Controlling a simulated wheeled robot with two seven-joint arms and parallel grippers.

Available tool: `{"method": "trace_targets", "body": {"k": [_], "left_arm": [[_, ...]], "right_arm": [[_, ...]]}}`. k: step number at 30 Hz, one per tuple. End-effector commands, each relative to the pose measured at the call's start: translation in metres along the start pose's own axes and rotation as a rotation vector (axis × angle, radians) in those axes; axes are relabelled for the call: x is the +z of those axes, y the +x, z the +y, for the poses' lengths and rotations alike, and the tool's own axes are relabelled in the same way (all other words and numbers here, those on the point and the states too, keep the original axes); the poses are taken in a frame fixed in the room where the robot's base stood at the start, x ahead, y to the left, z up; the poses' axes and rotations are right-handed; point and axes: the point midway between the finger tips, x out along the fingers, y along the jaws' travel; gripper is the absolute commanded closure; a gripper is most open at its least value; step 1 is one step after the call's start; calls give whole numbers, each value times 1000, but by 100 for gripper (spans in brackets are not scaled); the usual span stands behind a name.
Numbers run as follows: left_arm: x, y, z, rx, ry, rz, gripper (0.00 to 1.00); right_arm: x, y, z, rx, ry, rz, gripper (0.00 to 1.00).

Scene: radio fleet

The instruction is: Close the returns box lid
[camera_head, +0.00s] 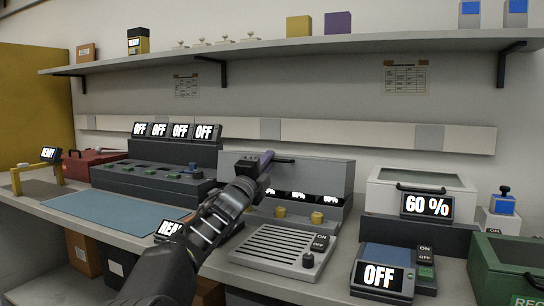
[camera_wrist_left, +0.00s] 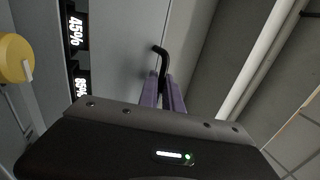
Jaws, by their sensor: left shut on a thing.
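A green box (camera_head: 512,262) is cut off by the right edge of the head view. My right gripper is not in view.
A white clear-topped box (camera_head: 421,186) with a "60 %" display stands left of the green box. An "OFF" device (camera_head: 385,270) and a slotted grey unit (camera_head: 272,248) stand along the bench front. A blue mat (camera_head: 110,215) lies clear at left. A shelf (camera_head: 290,48) runs above.

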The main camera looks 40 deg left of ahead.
Motion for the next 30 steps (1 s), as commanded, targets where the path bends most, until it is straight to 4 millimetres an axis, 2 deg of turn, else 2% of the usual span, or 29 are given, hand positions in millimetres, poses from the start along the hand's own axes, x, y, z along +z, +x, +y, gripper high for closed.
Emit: {"method": "trace_targets", "body": {"k": [1,3,14,15,18,25,30], "left_arm": [[0,0,7,9,3,1,100],[1,0,9,9,3,1,100],[2,0,10,11,3,1,100],[2,0,10,12,3,1,90],[2,0,10,11,2,1,82],[2,-2,9,9,0,1,82],[2,-17,7,6,0,0,82]], "right_arm": [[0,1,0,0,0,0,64],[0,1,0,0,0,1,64],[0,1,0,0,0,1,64],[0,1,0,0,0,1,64],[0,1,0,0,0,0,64],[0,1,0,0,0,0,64],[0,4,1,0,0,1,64]]}}
